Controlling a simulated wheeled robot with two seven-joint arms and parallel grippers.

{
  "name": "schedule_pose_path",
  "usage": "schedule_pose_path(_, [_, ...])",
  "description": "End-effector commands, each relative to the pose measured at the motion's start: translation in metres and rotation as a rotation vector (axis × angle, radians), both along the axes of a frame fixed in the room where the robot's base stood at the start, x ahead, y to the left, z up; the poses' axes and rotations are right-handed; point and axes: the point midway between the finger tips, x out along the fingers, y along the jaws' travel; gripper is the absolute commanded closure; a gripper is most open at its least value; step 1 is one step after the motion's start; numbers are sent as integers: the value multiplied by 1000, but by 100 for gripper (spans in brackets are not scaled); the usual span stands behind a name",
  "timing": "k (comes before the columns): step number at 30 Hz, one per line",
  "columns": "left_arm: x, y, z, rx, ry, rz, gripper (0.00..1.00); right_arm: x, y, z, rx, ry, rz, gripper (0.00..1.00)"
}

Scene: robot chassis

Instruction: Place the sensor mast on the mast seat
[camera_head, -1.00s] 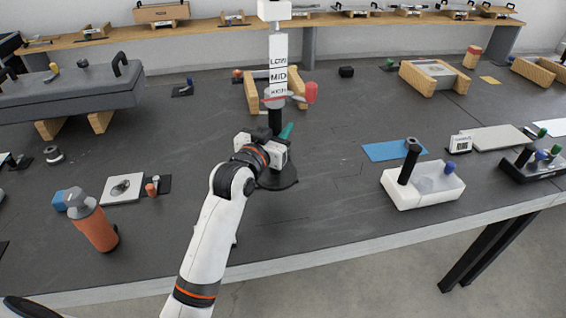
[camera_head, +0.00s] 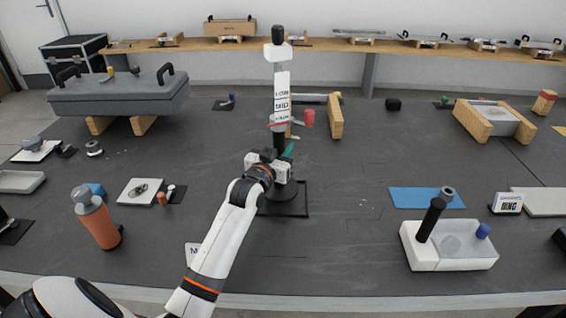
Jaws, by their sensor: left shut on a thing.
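The sensor mast is a tall pole (camera_head: 281,95) with a white box head, a white label plate, a red knob at its right side and a round black foot (camera_head: 278,192). It stands upright in the middle of the head view. My left gripper (camera_head: 268,166) is shut on its dark lower part, above the foot. A black square (camera_head: 298,208) shows below and behind the foot. I cannot tell whether the foot touches it, or whether this square is the mast seat. My right gripper is not in view.
A grey chassis (camera_head: 120,97) rests on wooden blocks at the back left. An orange bottle (camera_head: 100,222) stands front left. A white tray with a black post (camera_head: 450,258) and a blue mat (camera_head: 410,197) lie right. The table between mast and mat is clear.

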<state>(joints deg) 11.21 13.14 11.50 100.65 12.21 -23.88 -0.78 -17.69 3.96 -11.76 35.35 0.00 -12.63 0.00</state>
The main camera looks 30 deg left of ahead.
Motion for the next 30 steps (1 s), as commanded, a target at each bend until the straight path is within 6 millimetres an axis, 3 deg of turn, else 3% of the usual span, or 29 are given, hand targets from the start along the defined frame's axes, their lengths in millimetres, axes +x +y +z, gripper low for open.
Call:
schedule_pose_path(6, [0,0,-28,0,-1,0,100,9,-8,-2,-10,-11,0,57])
schedule_pose_path(20, [0,0,-36,0,-3,0,100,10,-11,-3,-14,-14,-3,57])
schedule_pose_path(21, [0,0,-38,0,2,0,67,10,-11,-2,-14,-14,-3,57])
schedule_pose_path(24, [0,0,-38,0,3,0,52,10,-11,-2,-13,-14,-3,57])
schedule_pose_path(30, [0,0,-38,0,3,0,52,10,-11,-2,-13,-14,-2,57])
